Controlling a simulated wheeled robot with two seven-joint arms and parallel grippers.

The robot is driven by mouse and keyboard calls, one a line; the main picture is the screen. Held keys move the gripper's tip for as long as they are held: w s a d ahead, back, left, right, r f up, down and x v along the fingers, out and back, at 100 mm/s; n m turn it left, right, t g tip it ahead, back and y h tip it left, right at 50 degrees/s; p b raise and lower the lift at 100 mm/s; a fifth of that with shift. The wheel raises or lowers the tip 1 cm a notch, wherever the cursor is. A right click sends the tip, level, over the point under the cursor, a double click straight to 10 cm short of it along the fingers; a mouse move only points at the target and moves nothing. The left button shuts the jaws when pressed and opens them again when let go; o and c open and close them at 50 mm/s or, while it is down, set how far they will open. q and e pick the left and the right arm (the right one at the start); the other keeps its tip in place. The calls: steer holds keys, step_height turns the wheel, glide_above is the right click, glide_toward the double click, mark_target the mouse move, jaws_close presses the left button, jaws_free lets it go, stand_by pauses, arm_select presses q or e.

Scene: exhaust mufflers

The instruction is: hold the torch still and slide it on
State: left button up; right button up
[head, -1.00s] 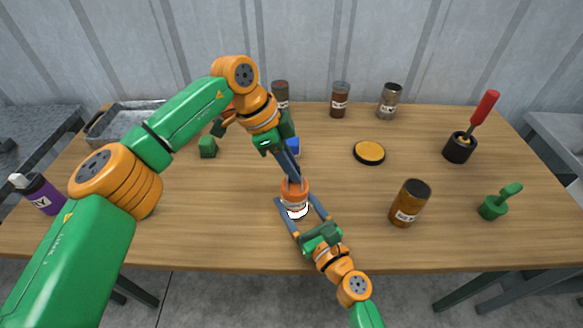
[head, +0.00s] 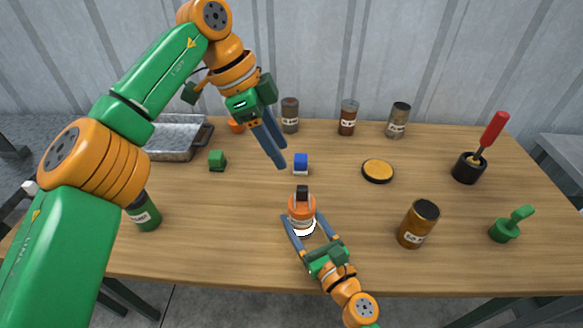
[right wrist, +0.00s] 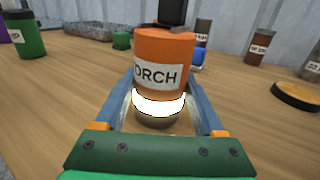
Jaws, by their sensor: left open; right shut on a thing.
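The torch (head: 301,212) stands upright near the table's front edge. It is orange, with a black part on top and a bright white glowing band low down. In the right wrist view the torch (right wrist: 164,62) shows its "ORCH" lettering, and the band (right wrist: 158,103) glows between the fingers. My right gripper (head: 303,219) is shut on the torch, one finger on each side, low on its body. My left gripper (head: 281,156) is open and empty, raised behind the torch and apart from it.
An amber jar (head: 417,226), a black-and-yellow disc (head: 377,171) and a green object with a handle (head: 507,229) are to the right. A green bottle (head: 146,214) and grey tray (head: 172,142) are left. Several jars line the back.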

arm_select(q)
steer(key=shift+v, duration=0.75)
arm_select(e)
steer(key=o, duration=1.5)
